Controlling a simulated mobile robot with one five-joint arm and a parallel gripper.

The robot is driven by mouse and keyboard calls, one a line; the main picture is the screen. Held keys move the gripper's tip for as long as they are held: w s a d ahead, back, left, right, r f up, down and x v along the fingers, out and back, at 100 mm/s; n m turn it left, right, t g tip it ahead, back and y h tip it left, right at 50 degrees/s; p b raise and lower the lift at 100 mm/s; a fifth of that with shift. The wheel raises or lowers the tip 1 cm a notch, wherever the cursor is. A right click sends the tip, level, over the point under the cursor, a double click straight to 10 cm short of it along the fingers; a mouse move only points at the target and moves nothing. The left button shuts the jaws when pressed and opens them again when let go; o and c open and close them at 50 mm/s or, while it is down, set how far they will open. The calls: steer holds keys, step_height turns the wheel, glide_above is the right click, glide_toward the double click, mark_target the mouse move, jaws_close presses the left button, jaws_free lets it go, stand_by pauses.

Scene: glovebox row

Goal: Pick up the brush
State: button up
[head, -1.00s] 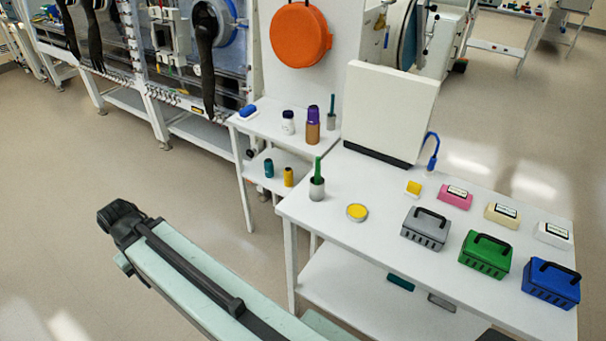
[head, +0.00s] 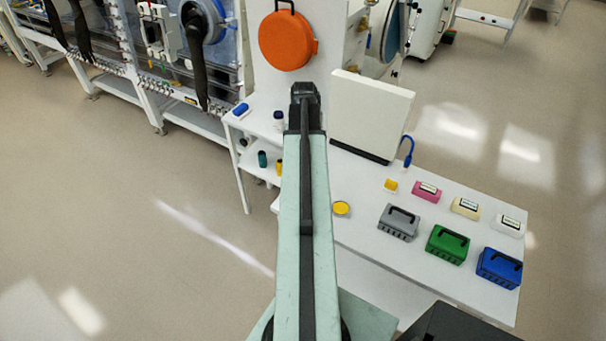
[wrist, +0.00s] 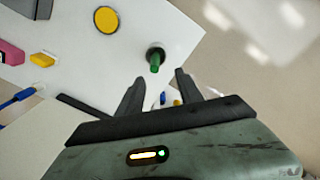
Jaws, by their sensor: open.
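A green handle, which looks like the brush (wrist: 155,64), stands in a dark round cup (wrist: 154,51) near the edge of the white table (wrist: 85,50) in the wrist view. My gripper (wrist: 160,78) is open, with its two black fingers apart. The green handle shows between and just beyond the fingertips, and I see no contact. In the head view my arm reaches forward over the table and hides the cup and handle.
A yellow round dish (head: 341,209) is close to the cup's side. Grey (head: 399,222), green (head: 447,244) and blue (head: 499,267) boxes stand farther right. A white upright panel (head: 372,115) rises at the back. A smaller table with a blue item (head: 240,109) adjoins behind.

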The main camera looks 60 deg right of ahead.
steer(key=shift+s+d, duration=0.25)
steer(key=shift+s, duration=0.05)
steer(key=f+b, duration=0.8)
steer(key=shift+s+a+f, duration=0.1)
steer(key=shift+s+a, duration=0.15)
steer(key=shift+a, duration=0.05)
jaws_close()
